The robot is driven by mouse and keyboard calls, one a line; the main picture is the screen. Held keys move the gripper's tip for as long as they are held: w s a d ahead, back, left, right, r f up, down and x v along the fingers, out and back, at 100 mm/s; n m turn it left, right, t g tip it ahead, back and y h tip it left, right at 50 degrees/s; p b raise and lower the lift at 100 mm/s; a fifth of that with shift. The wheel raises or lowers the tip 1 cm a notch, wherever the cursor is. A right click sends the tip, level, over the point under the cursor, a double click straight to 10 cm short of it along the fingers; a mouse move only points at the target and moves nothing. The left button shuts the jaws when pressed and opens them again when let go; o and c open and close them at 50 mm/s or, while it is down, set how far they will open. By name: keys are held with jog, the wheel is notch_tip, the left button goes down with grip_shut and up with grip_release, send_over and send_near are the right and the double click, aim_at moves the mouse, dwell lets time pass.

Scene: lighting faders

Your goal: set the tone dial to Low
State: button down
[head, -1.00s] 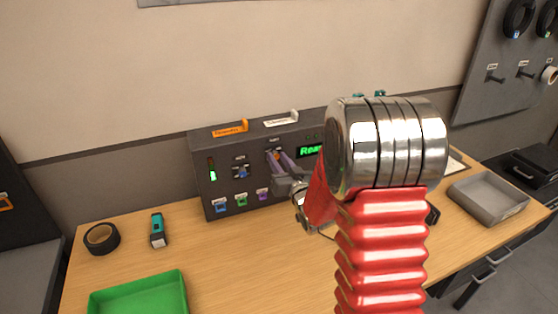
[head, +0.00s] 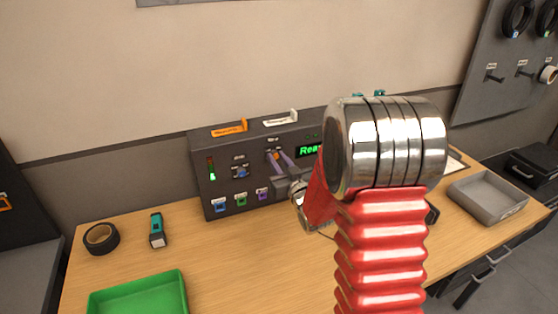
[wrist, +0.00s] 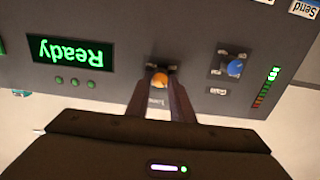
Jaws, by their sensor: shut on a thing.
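A dark grey control panel (head: 220,187) stands at the back of the desk. My gripper (head: 278,158) reaches its front, with its purple-grey fingers shut on an orange dial. In the wrist view, which shows the panel upside down, the orange dial (wrist: 159,80) sits between the fingertips (wrist: 161,90). A blue dial (head: 241,172) is left of it in the head view, apart from my gripper, and also shows in the wrist view (wrist: 235,67). The dial labels are too small to read, and the fingers partly cover the held dial's surroundings.
A green "Ready" display (wrist: 70,52) is beside the held dial. Coloured switches (head: 241,199) line the panel's lower edge. Black tape (head: 101,238), a teal-and-black tool (head: 157,230) and a green tray (head: 140,292) are on the left; a grey tray (head: 487,196) is right.

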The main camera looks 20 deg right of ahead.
jog(key=c, duration=1.6)
grip_release()
jog(key=shift+o, duration=0.2)
